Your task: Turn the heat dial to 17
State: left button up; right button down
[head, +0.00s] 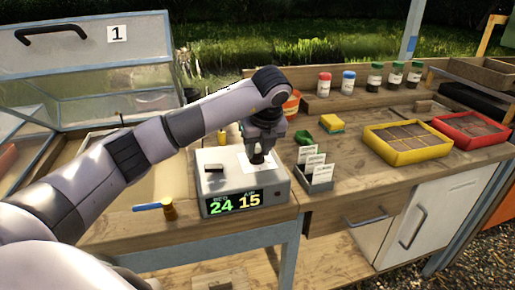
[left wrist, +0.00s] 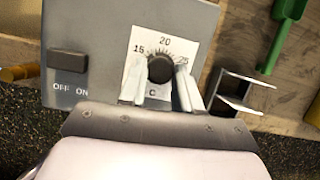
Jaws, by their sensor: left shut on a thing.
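The heat control box (head: 215,180) is a grey box on the bench, with a lit display (head: 235,203) reading a green 24 and a yellow 15. In the left wrist view the black round dial (left wrist: 160,68) sits on a white scale plate (left wrist: 168,42) marked 15, 20 and 25, with a C below. Where the dial's pointer stands is too small to tell. My left gripper (head: 258,157) is over the box from above and shut on the dial. Its two fingers (left wrist: 160,88) stand on either side of the dial. My right gripper is not in view.
A black OFF/ON rocker switch (left wrist: 68,62) is beside the dial plate. A card holder (head: 317,178) stands right of the box, with a green scoop (head: 304,137) behind it. A blue-handled tool (head: 150,207) lies left. Yellow (head: 407,157) and red trays (head: 470,142) sit farther right.

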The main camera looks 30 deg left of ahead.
pick_arm(q)
jog(key=shift+r, duration=0.1)
dwell(0.4)
jog(key=o, duration=1.1)
jog(key=shift+c, duration=0.2)
jog(key=v, duration=0.7)
jog(key=shift+d, duration=0.1)
